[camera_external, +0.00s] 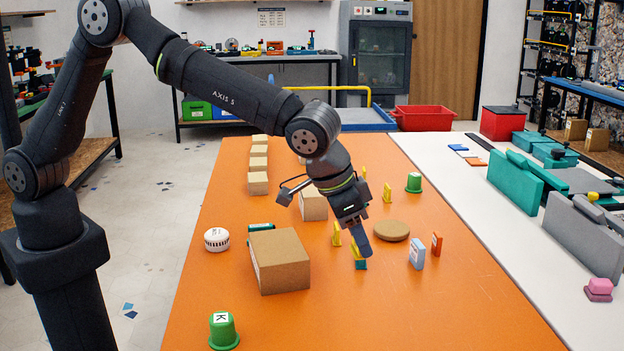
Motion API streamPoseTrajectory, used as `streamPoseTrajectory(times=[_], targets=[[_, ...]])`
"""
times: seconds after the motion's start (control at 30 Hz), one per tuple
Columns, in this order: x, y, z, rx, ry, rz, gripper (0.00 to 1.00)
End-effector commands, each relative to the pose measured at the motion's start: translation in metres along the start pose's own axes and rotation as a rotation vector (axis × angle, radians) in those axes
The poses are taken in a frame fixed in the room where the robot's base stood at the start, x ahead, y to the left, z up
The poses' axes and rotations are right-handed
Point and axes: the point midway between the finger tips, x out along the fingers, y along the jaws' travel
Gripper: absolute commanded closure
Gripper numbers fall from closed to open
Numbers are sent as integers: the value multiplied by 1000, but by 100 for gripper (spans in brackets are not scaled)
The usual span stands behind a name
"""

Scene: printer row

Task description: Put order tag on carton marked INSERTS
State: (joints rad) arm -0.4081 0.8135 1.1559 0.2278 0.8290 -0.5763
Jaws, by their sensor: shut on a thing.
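My gripper (359,252) points down over the middle of the orange table. It is shut on a small teal piece (361,265), with a yellow piece showing right beside the fingers; I cannot tell whether this is the order tag. A large brown carton (280,258) sits to the left of my gripper, with a pale label on its left side. A smaller carton (313,206) stands behind it, partly hidden by my arm. Several small cartons (258,184) stand in a row at the back left. No word INSERTS can be read on any carton.
A light blue block (417,254), an orange block (437,244) and a round brown disc (392,231) lie right of my gripper. Yellow pieces (336,233), a white round pot (217,240) and green pots (223,331) stand around. The orange table's front right is clear.

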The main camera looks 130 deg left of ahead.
Motion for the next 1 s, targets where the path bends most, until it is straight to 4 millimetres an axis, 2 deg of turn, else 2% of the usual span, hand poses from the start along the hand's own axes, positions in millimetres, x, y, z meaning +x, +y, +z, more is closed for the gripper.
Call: streamPoseTrajectory(times=[0.03,0.17,0.3,0.4,0.5,0.6,0.77,0.87,1.0], targets=[[-6,-24,-5,-25,2,-9,78],[-20,-91,-12,-88,3,-35,78],[-38,-166,-9,-159,2,-65,78],[-51,-213,-2,-206,1,-85,78],[-62,-250,7,-244,1,-101,78],[-71,-276,15,-273,2,-113,78],[-76,-298,22,-293,1,-122,78],[-70,-311,22,-300,-1,-125,78],[-49,-338,20,-301,-3,-125,78]])
